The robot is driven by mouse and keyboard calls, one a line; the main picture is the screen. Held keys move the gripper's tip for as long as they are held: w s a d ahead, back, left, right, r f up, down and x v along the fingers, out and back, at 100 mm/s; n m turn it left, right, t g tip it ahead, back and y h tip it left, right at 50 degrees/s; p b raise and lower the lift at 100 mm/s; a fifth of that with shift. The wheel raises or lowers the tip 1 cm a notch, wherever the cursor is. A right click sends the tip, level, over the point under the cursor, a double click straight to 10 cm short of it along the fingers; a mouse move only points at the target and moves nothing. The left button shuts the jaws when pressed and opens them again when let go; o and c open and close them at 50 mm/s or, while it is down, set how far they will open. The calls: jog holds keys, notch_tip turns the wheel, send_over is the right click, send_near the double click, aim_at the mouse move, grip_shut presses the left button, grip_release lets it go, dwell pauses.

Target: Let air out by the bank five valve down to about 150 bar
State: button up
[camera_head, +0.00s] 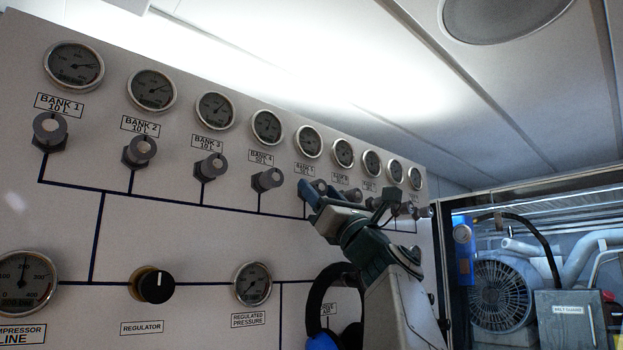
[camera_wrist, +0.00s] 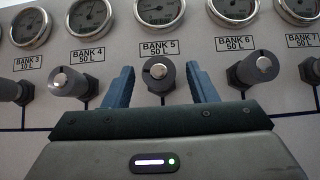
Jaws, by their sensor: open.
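The bank five valve (camera_wrist: 158,77) is a grey knob with a pale centre, under the label BANK 5 50 L (camera_wrist: 159,48). My gripper (camera_wrist: 158,85) is open, with one blue finger on each side of this knob in the wrist view. I cannot tell whether the fingers touch it. In the head view my gripper (camera_head: 323,190) is at the bank five valve (camera_head: 319,187) and partly hides it. The bank five gauge (camera_wrist: 158,8) is cut off at the top of the wrist view. It also shows in the head view (camera_head: 309,142), but its reading is too small to tell.
The bank four valve (camera_wrist: 67,82) and the bank six valve (camera_wrist: 176,69) sit close on either side. The regulator knob (camera_head: 153,285) and regulated pressure gauge (camera_head: 253,284) are lower on the panel. A compressor (camera_head: 500,290) stands at right.

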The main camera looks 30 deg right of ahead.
jog(key=shift+w+r, duration=0.5)
jog(key=c, duration=1)
jog(key=shift+n+g+y, duration=0.55)
jog(key=shift+n+y, duration=1)
jog(key=shift+n, duration=0.2)
jog(key=shift+n+g+y, duration=0.55)
jog(key=shift+n+y, duration=1)
jog(key=shift+n, duration=0.2)
jog(key=o, duration=1)
jog(key=shift+f, duration=0.1)
